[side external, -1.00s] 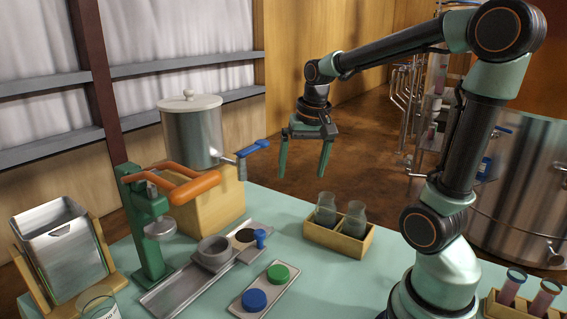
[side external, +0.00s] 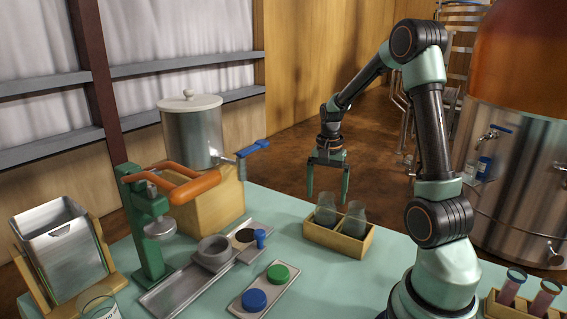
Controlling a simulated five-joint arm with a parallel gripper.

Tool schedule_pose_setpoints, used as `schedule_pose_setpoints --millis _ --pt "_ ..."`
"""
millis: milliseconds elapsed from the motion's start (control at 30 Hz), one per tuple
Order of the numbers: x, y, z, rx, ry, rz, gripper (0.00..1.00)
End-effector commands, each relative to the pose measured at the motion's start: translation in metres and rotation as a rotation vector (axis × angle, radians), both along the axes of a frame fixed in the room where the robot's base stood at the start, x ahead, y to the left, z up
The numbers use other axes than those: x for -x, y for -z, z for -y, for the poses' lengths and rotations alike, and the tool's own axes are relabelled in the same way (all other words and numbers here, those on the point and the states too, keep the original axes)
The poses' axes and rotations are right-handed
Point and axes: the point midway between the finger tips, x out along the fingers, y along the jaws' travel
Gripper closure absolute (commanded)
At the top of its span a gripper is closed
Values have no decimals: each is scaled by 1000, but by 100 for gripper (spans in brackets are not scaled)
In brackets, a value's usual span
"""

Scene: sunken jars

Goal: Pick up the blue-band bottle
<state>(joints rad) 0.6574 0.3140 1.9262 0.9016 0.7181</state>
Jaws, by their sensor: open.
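Two dark grey-green glass bottles, a left one (side external: 325,212) and a right one (side external: 354,222), stand upright side by side in a small wooden crate (side external: 337,242) at the middle of the table. No blue band can be made out on either, and their lower parts are hidden by the crate's walls. My gripper (side external: 327,198) points down with its two green fingers spread and nothing between them. It shows just above and behind the two bottles in the picture; its height over them is hard to tell.
A wooden rack of pink tubes (side external: 514,290) stands at the lower right. A tray with a blue cap (side external: 254,299) and a green cap (side external: 278,273) lies left of the crate. A green press with an orange lever (side external: 195,188) stands further left.

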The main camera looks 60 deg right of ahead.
Motion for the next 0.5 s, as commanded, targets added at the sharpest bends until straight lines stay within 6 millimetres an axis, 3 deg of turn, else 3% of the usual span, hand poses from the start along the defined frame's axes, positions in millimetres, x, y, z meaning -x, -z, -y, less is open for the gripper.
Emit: schedule_pose_setpoints --millis 500 --pt "1 53 4 -1 -2 -1 0"
